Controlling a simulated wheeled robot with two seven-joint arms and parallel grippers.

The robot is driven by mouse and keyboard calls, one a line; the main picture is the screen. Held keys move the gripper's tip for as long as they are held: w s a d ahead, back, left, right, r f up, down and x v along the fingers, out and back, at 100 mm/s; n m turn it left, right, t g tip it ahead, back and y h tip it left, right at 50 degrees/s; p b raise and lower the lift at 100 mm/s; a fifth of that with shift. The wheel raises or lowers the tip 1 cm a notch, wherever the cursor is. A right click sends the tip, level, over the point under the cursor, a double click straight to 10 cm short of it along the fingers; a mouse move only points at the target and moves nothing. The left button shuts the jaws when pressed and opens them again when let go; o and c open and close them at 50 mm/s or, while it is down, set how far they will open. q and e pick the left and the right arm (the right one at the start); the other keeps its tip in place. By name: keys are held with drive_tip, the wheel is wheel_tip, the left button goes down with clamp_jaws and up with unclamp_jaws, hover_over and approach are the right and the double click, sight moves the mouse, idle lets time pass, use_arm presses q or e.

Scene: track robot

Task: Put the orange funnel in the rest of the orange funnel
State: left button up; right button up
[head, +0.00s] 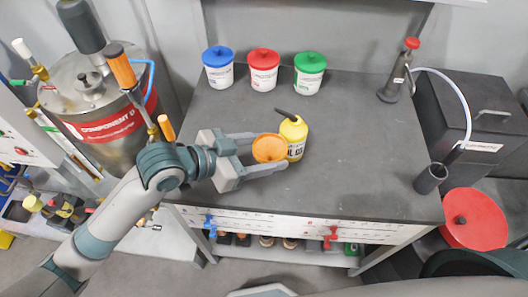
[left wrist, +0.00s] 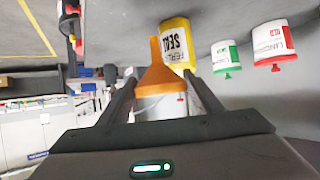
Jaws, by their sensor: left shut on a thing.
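The orange funnel (head: 268,149) is between the fingers of my left gripper (head: 276,152), above the grey bench top, with its wide mouth facing up in the head view. My left gripper is shut on it. In the left wrist view the funnel (left wrist: 156,76) shows between the two dark fingers (left wrist: 160,88), its narrow spout pointing away from its wide rim. A yellow bottle (head: 294,134) with a dark spout stands right beside the funnel; it also shows in the left wrist view (left wrist: 176,43). I cannot tell which thing is the funnel's rest. My right gripper is not in view.
Blue (head: 218,70), red (head: 264,72) and green (head: 309,74) lidded tubs stand along the back of the bench (head: 360,140). A red-topped dispenser (head: 397,75) stands back right, a black open cylinder (head: 430,178) front right. The bench middle right is clear.

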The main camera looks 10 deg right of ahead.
sight(264, 145)
use_arm(q)
drive_tip(key=w+f, duration=0.2)
drive_tip(key=w, duration=0.1)
drive_tip(key=shift+w+d, duration=0.2)
drive_tip(key=shift+w, duration=0.05)
drive_tip(key=shift+f, duration=0.1)
wheel_tip(264, 145, down, 3)
drive_tip(key=shift+s+f+p, duration=0.1)
drive_tip(key=shift+f+p, duration=0.1)
drive_tip(key=shift+p, duration=0.6)
drive_tip(key=shift+f, duration=0.25)
drive_tip(key=o, duration=1.1)
drive_tip(key=shift+f, duration=0.1)
drive_tip(key=shift+a+r, duration=0.1)
drive_tip(key=shift+r, duration=0.1)
